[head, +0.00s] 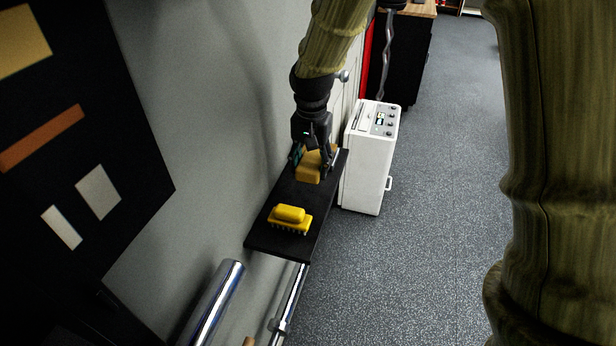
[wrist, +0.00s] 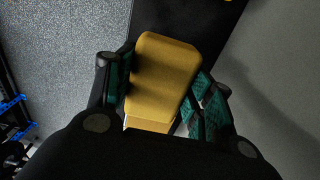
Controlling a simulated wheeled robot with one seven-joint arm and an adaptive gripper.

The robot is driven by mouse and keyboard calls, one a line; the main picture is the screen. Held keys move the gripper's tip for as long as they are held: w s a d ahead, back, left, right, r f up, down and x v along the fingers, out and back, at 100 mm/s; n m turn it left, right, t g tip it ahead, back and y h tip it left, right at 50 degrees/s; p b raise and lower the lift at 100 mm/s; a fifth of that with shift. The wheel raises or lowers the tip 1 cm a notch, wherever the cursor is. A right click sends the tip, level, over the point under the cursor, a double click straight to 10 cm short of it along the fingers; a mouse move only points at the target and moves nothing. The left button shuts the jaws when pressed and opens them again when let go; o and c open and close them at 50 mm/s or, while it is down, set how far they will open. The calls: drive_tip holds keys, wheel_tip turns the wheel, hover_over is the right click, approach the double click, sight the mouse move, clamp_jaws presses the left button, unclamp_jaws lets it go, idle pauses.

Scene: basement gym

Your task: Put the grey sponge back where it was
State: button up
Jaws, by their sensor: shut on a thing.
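No grey sponge shows in either view. My gripper (head: 313,163) is over the far part of a narrow black shelf (head: 265,238), its fingers pointing down around a yellow-tan block (head: 308,172). In the wrist view the block (wrist: 163,75) sits between the two green-padded fingers, and my gripper (wrist: 160,90) is shut on it. The block is at or just above the shelf top; I cannot tell whether it touches. A yellow brush (head: 289,219) with bristles down stands on the near part of the shelf, apart from the gripper.
A white boxy appliance (head: 368,160) stands on the floor just right of the shelf's far end. The grey wall (head: 215,130) runs close along the shelf's left side. Chrome tubes (head: 213,305) are below the near end. Speckled floor (head: 430,240) lies open to the right.

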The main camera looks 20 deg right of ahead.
hover_over(309, 190)
drive_tip(key=w, duration=0.1)
wheel_tip(309, 190, down, 4)
drive_tip(key=shift+f, duration=0.1)
drive_tip(key=shift+s+f+p, duration=0.4)
drive_tip(key=shift+s, duration=0.25)
drive_tip(key=shift+s+f, duration=0.2)
drive_tip(key=shift+f, duration=0.15)
drive_tip(key=shift+w+a+f, duration=0.1)
drive_tip(key=shift+w+f, duration=0.2)
drive_tip(key=shift+f, duration=0.25)
drive_tip(key=shift+w+f, duration=0.3)
drive_tip(key=shift+f, duration=0.25)
drive_tip(key=shift+c, duration=0.4)
drive_tip(key=shift+s+r, duration=0.25)
drive_tip(key=shift+s, duration=0.1)
drive_tip(key=shift+f, duration=0.1)
drive_tip(key=o, duration=1)
drive_tip(key=shift+w+f, duration=0.15)
drive_tip(key=shift+w, duration=0.1)
drive_tip(key=shift+o, duration=0.3)
drive_tip(key=shift+s, duration=0.15)
